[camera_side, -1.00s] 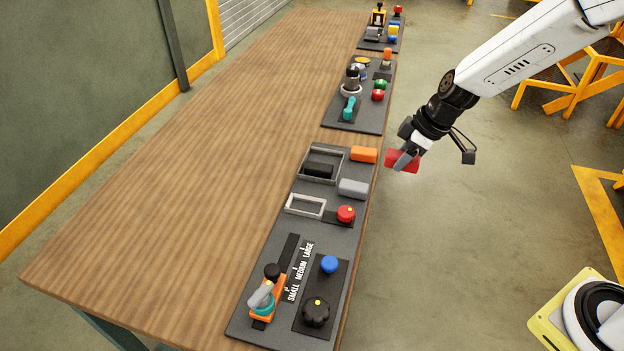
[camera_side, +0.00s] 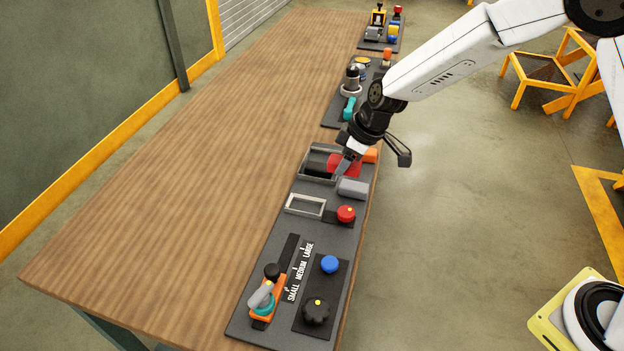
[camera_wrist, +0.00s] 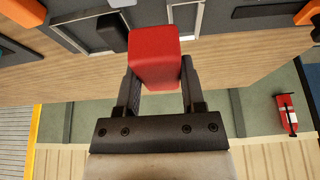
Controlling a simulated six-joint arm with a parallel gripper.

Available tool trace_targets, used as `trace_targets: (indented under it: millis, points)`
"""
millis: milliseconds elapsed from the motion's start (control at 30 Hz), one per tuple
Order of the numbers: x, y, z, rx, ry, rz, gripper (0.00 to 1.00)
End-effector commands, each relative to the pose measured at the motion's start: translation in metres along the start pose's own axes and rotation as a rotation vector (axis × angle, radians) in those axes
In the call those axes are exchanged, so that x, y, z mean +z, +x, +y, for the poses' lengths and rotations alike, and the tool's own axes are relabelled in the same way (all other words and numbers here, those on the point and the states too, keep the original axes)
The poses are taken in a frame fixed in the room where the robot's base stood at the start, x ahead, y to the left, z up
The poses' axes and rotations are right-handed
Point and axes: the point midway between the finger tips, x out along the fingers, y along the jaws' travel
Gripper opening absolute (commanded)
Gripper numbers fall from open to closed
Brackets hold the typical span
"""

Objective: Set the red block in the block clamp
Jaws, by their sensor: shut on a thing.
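My gripper (camera_side: 346,166) is shut on the red block (camera_side: 352,160). In the wrist view the red block (camera_wrist: 155,52) sits between the two fingers (camera_wrist: 158,85) and sticks out past their tips. In the side view the block appears at the right side of a grey rectangular frame (camera_side: 301,175) with a black block (camera_side: 317,169) inside, which looks like the block clamp. The wrist view shows this frame (camera_wrist: 68,38) at upper left, with the red block beside the black one. I cannot tell how high the red block is above the frame.
An orange block (camera_side: 371,155) lies just right of the red block. A grey block (camera_side: 353,187), an empty grey frame (camera_side: 304,206) and a red button (camera_side: 346,213) are nearer the camera. The wooden table (camera_side: 200,150) is clear to the left.

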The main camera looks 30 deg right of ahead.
Motion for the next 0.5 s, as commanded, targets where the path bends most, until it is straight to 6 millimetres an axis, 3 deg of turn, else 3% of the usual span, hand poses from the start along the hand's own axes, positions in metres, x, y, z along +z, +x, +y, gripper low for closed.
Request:
trace_targets:
  millis: [100, 233, 500]
  points:
    - [-0.025, 0.021, -0.014, -0.006, -0.016, 0.0, 0.0]
    - [-0.045, 0.037, -0.026, -0.008, -0.023, 0.002, 0.0]
    - [-0.061, 0.051, -0.039, -0.009, -0.027, 0.004, 0.0]
